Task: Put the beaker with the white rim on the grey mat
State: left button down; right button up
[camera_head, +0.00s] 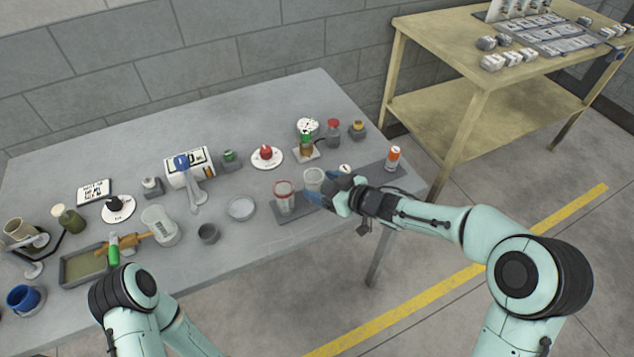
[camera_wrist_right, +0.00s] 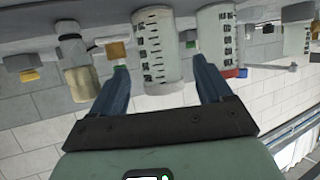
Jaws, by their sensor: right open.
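The beaker with the white rim (camera_head: 314,179) stands upright on the table just left of my right gripper (camera_head: 328,196). My right gripper is open, its blue fingers pointing at this beaker. In the right wrist view, which is upside down, a clear beaker with dark markings (camera_wrist_right: 156,55) shows between the fingertips (camera_wrist_right: 160,78); I cannot tell whether they touch it. A red-rimmed beaker (camera_head: 284,196) stands to its left, on a dark grey mat (camera_head: 288,217). Grey surface (camera_head: 371,172) also shows right of the gripper; whether it is the same mat is hidden. My left gripper is out of view.
An orange-capped bottle (camera_head: 393,157) stands on the grey strip at right. Behind are bottles with red (camera_head: 333,131) and yellow (camera_head: 357,130) tops. A glass dish (camera_head: 241,208) and another beaker (camera_head: 160,226) stand left. The front table edge has some free room.

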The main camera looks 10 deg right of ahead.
jog(key=p+v, duration=0.1)
jog(key=v, duration=0.8)
jog(key=shift+p, duration=0.3)
jog(key=shift+s+r, duration=0.1)
jog(key=shift+s, duration=0.05)
